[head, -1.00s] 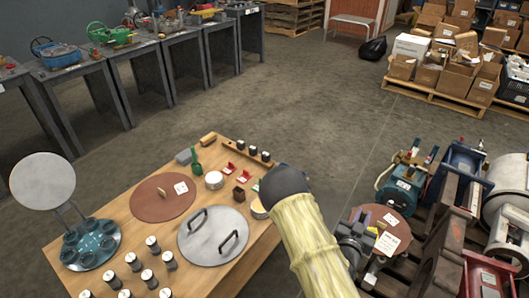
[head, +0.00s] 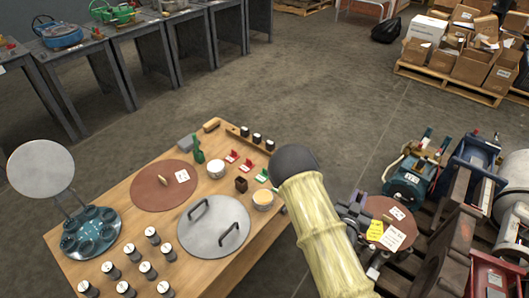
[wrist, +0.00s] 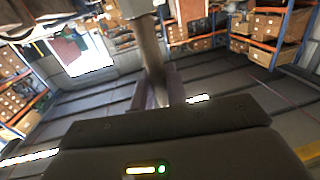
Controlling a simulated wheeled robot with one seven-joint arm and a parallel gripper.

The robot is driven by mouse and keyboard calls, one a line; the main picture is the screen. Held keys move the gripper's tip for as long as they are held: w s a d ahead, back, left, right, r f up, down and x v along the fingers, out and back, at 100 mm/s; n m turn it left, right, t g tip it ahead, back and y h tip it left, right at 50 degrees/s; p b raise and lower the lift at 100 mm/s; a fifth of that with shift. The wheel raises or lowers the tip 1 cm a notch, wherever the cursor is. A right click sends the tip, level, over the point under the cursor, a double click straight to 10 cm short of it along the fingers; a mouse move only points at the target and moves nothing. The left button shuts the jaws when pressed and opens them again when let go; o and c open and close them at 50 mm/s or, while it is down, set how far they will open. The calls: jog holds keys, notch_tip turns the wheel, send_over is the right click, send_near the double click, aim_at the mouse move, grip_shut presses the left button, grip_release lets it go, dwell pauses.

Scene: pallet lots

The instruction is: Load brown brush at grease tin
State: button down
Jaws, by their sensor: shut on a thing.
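My gripper (wrist: 158,95) fills the middle and bottom of the wrist view and is shut on a long grey-brown rod (wrist: 150,50), which looks like the brown brush's handle; its far end runs out of clear view. In the head view my yellow-sleeved arm (head: 318,225) stands at the right of the table, and I cannot make out the gripper there. A round tin with yellowish contents (head: 262,199), likely the grease tin, stands at the table's right edge, just left of my arm. A pale-topped tin (head: 216,168) stands further back. A green brush (head: 198,152) stands near it.
The wooden table (head: 130,205) also holds a brown disc (head: 150,197), a grey lid with two handles (head: 203,242), several black jars and a teal stand (head: 75,246). Loaded pallets with machines (head: 408,180) crowd the right. Floor behind the table is clear.

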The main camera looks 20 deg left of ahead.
jog(key=w+a+n+y+p, duration=0.3)
jog(key=a+y, duration=0.3)
jog(key=a, duration=0.9)
jog(key=a+r+n+g+y+p, duration=0.1)
jog(key=a+r+n+g+y, duration=0.1)
jog(key=a, duration=0.6)
jog(key=a+r+n+g+y+p, duration=0.1)
jog(key=a+r+n+g+y, duration=0.2)
jog(key=a+r, duration=0.4)
jog(key=shift+s+a+y, duration=0.35)
jog(key=shift+a+y, duration=0.15)
jog(key=shift+a, duration=0.3)
notch_tip(320, 180, down, 6)
jog(key=b, duration=0.3)
jog(key=shift+b, duration=0.3)
jog(key=shift+d+f+b, duration=0.1)
jog(key=shift+f+b, duration=0.3)
jog(key=shift+f, duration=0.15)
jog(key=shift+s, duration=0.15)
